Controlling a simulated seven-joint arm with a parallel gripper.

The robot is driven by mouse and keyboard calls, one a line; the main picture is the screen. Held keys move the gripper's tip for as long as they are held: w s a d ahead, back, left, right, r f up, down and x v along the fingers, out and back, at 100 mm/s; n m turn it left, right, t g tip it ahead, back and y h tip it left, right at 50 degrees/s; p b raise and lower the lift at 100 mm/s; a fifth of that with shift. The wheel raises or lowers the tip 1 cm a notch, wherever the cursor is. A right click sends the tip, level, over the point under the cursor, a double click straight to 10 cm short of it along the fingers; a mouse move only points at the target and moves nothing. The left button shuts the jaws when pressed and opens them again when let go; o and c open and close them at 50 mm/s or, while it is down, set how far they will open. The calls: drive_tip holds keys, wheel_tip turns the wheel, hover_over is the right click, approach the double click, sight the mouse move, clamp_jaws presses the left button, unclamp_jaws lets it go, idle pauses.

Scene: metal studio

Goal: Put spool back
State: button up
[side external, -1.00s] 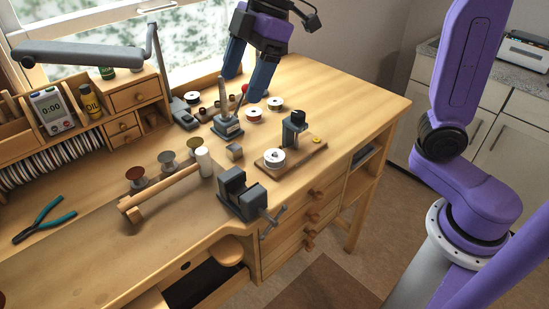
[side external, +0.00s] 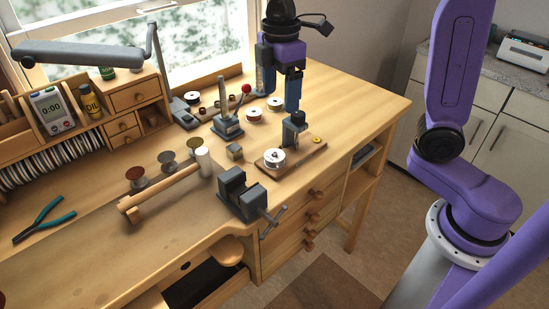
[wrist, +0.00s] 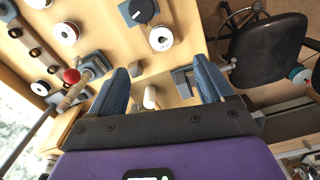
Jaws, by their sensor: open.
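A white spool (side external: 274,158) sits on the wooden board (side external: 304,150) of a small winder with a grey post (side external: 294,126). It also shows in the wrist view (wrist: 161,38), ahead of my fingers. Other spools with white rims stand farther back on the bench: one near the lever tool (side external: 254,115), one to its right (side external: 275,104), and one at the back left (side external: 192,96). My gripper (side external: 279,98) hangs above the bench behind the winder, fingers pointing down. In the wrist view its blue fingers (wrist: 160,80) are apart, with nothing held between them.
A grey vise (side external: 240,192) is at the bench's front edge. The grey lever tool (side external: 228,122) with a red knob stands behind. Pliers (side external: 44,220) lie at the left; bare wood surrounds them.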

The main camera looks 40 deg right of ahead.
hover_over(276, 151)
drive_tip(key=d, duration=0.1)
wheel_tip(276, 151, down, 10)
drive_tip(key=shift+f, duration=0.25)
drive_tip(key=shift+a+f, duration=0.25)
drive_tip(key=shift+f, duration=1.1)
drive_tip(key=shift+a+f, duration=0.2)
drive_tip(key=shift+f, duration=1.1)
drive_tip(key=shift+w, duration=0.1)
drive_tip(key=c, duration=1.2)
